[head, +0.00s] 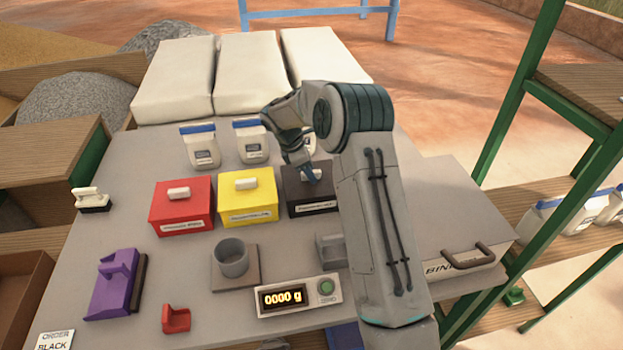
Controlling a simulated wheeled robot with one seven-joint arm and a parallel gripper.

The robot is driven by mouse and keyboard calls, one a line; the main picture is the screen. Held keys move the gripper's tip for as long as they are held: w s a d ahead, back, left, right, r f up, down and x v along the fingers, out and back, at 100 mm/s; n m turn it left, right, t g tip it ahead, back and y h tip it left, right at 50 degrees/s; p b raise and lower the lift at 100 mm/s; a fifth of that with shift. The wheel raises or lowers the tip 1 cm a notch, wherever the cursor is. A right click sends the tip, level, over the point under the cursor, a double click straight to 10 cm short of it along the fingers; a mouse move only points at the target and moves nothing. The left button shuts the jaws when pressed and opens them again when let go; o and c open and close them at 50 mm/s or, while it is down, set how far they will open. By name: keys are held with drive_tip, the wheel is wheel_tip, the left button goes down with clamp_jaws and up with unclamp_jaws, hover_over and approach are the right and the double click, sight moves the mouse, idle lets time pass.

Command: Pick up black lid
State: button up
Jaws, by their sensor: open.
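The black lid (297,179) sits on top of the black box (312,205), the rightmost of three lidded boxes in a row on the grey table. My gripper (311,177) is directly over the black lid, pointing down at its top where the handle would be. The jaws are open. My gripper and arm hide the lid's handle and the right part of the box, so I cannot tell whether the fingers touch the handle.
A yellow box (248,208) and a red box (182,217) stand to the left. White bags (251,152) stand behind. In front are a grey cup (232,262) on a scale, its display (283,298) reading 0000 g, and a purple tool (112,290). A bin box (462,270) is at right.

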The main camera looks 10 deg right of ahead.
drive_tip(key=shift+c, duration=0.3)
clamp_jaws()
drive_tip(key=shift+r, duration=0.1)
